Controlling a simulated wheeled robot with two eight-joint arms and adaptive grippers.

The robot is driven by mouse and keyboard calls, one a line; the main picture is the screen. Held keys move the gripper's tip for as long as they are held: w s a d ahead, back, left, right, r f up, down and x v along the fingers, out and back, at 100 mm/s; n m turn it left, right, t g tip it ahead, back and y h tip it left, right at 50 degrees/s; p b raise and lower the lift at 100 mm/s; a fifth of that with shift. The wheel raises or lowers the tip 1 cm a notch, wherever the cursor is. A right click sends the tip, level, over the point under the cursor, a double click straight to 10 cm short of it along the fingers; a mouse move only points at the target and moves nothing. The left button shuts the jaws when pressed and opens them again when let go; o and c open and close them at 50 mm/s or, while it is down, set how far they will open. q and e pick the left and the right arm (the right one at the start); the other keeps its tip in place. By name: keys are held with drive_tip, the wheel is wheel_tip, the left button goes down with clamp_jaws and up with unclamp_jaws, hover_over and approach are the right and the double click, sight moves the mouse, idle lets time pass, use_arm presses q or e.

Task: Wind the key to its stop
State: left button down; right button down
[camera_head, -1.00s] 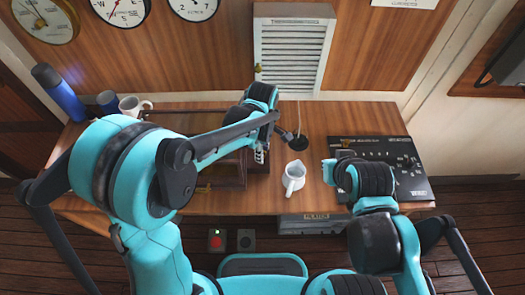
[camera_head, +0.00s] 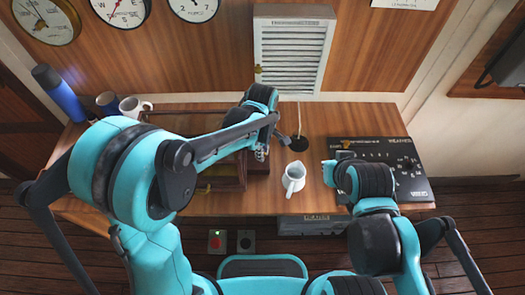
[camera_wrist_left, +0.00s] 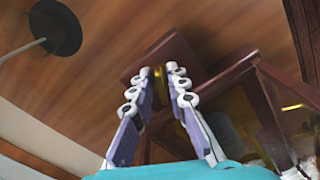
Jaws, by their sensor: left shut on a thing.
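A dark reddish wooden case with clear panes (camera_head: 232,178) stands on the desk, largely covered by my left arm in the head view. My left gripper (camera_head: 262,153) is at the right side of this case. In the left wrist view its two fingers (camera_wrist_left: 159,78) are closed around a small brass key (camera_wrist_left: 158,72), beside the case's wooden frame (camera_wrist_left: 215,80). Only a little of the key shows between the fingertips, so its turn angle cannot be read. My right gripper (camera_head: 331,172) is by the black panel, and its fingers are not clear.
A white jug (camera_head: 293,177) stands right of the case, near a black round base (camera_head: 299,143). A black weather panel (camera_head: 408,170) lies at the right. Mugs (camera_head: 134,106) and a blue bottle (camera_head: 62,98) stand back left. The desk front (camera_head: 262,203) has free room.

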use_arm(q)
drive_tip(key=m, duration=0.7)
drive_tip(key=shift+s+a, duration=0.15)
drive_tip(key=m, duration=0.3)
drive_tip(key=shift+a+m, duration=0.15)
drive_tip(key=shift+m, duration=0.15)
drive_tip(key=shift+a+m, duration=0.1)
drive_tip(key=shift+m, duration=1.7)
drive_tip(key=c, duration=1.5)
unclamp_jaws()
wheel_tip(320, 180, up, 12)
drive_tip(key=shift+r, duration=0.1)
